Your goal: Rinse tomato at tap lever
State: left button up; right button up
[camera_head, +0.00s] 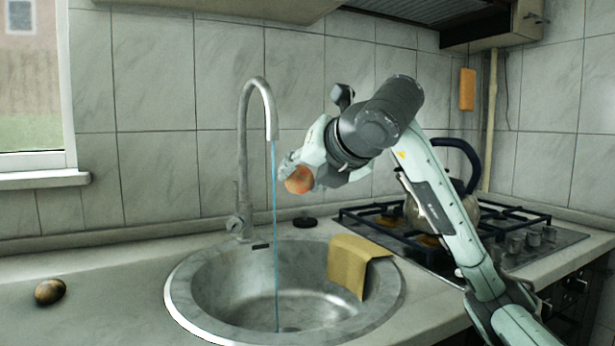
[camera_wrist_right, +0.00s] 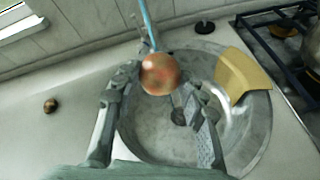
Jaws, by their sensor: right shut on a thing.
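The tomato (camera_head: 299,180) is orange-red and held at the fingertips of my right gripper (camera_head: 292,168), in the air above the sink. In the right wrist view the tomato (camera_wrist_right: 160,74) sits between the finger ends of the right gripper (camera_wrist_right: 158,90). A thin blue stream of water (camera_head: 274,230) falls from the tall curved tap (camera_head: 243,150) into the sink. The tomato is close beside the stream; I cannot tell if they touch. The tap lever (camera_head: 236,222) is low on the tap's body. My left gripper is not in view.
The round sink (camera_head: 190,316) has a yellow cloth (camera_head: 352,264) over its right rim. A dark brown-yellow roundish item (camera_head: 50,291) lies on the left counter. A black stopper (camera_head: 305,222) lies behind the sink. A kettle (camera_head: 420,213) stands on the stove (camera_head: 560,238) at right.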

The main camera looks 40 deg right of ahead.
aim_at(289, 178)
jog(key=x, duration=0.3)
jog(key=r+x, duration=0.1)
jog(key=x, duration=0.2)
jog(key=shift+w+d+r, duration=0.1)
jog(key=shift+w+d, duration=0.05)
jog(key=shift+w, duration=0.05)
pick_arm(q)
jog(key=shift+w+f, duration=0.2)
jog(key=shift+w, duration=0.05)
pick_arm(e)
jog(key=shift+r+x, duration=0.2)
jog(key=shift+x, duration=0.6)
jog(key=shift+r+x, duration=0.15)
jog(key=shift+x, duration=0.65)
jog(key=shift+r+x, duration=0.2)
jog(key=shift+x, duration=0.65)
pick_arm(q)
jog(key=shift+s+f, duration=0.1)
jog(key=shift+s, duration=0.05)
pick_arm(e)
jog(key=shift+w+d, duration=0.15)
jog(key=shift+w, duration=0.05)
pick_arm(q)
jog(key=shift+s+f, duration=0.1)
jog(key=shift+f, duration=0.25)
pick_arm(e)
jog(key=shift+s+d, duration=0.2)
jog(key=shift+d, duration=0.4)
jog(key=shift+a, duration=0.2)
